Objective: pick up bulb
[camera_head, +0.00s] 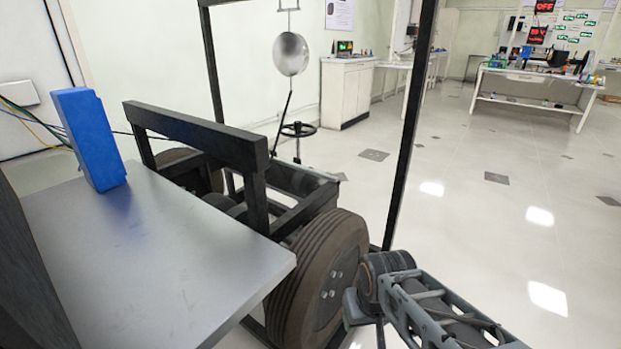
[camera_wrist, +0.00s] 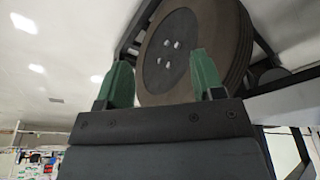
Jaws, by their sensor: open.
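I cannot make out a bulb for certain in either view. A round silvery object (camera_head: 291,54) hangs from a thin rod at the top middle of the head view; I cannot tell whether it is a bulb. My gripper (camera_wrist: 160,78) shows in the wrist view with its two green fingers spread apart and nothing between them. The fingers stand in front of a wheel in that view. In the head view my arm is at the lower right, apart from the silvery object, and the fingers do not show clearly.
A large tyre (camera_head: 319,279) of the chassis rig stands beside my arm; it also fills the top of the wrist view (camera_wrist: 177,58). A grey metal tabletop (camera_head: 150,265) carries a blue block (camera_head: 89,138). Dark frame posts rise nearby. The floor (camera_head: 470,225) at right is open.

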